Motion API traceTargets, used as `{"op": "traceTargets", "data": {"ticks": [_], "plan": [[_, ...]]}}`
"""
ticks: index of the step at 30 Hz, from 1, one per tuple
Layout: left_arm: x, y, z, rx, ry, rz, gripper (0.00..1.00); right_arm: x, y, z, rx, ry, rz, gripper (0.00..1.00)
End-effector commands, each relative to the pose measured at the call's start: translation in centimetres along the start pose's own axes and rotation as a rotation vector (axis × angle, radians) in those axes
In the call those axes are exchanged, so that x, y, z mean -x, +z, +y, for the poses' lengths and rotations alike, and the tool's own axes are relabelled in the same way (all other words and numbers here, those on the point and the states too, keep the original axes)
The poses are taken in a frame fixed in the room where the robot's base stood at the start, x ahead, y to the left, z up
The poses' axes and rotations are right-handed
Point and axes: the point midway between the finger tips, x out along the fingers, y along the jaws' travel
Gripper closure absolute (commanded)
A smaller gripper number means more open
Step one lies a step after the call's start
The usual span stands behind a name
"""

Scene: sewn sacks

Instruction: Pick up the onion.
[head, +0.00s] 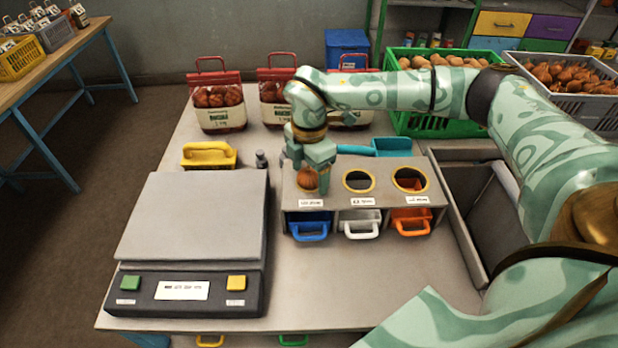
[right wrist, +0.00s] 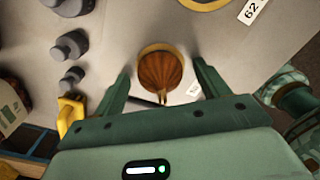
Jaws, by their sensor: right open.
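The brown onion (head: 307,179) sits at the leftmost gold-rimmed hole of the grey sorting stand (head: 338,203). In the right wrist view the onion (right wrist: 161,73) lies between my two fingers, with a bit of gold rim behind it. My right gripper (head: 311,181) points down over this hole; in the right wrist view the gripper (right wrist: 160,82) is open, with a gap between the onion and each finger. How deep the onion sits in the hole is hard to tell. My left gripper is not in view.
Two more holes stand to the right, with blue (head: 309,228), white (head: 361,222) and orange (head: 411,219) bins below. A scale (head: 195,220) is at the left. Red-topped sacks (head: 217,108), a yellow-handled tool (head: 208,155) and a teal scoop (head: 392,147) are behind.

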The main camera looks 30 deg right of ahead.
Motion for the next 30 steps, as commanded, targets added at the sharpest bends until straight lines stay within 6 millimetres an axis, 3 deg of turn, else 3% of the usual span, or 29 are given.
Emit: {"op": "traceTargets", "data": {"ticks": [7,12,15,23,30], "plan": [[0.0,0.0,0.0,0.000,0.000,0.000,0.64,-0.2,0.0,0.0,0.000,0.001,0.000,0.26],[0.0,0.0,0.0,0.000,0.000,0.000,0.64,-0.2,0.0,0.0,0.000,0.001,0.000,0.73],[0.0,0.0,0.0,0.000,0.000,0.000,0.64,-0.2,0.0,0.0,0.000,0.001,0.000,0.78],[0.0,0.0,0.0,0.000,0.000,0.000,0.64,0.1,0.0,0.0,-0.001,0.002,0.000,0.78],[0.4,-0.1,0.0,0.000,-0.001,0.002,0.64,3.2,0.0,0.1,-0.001,0.006,0.001,0.78]]}}
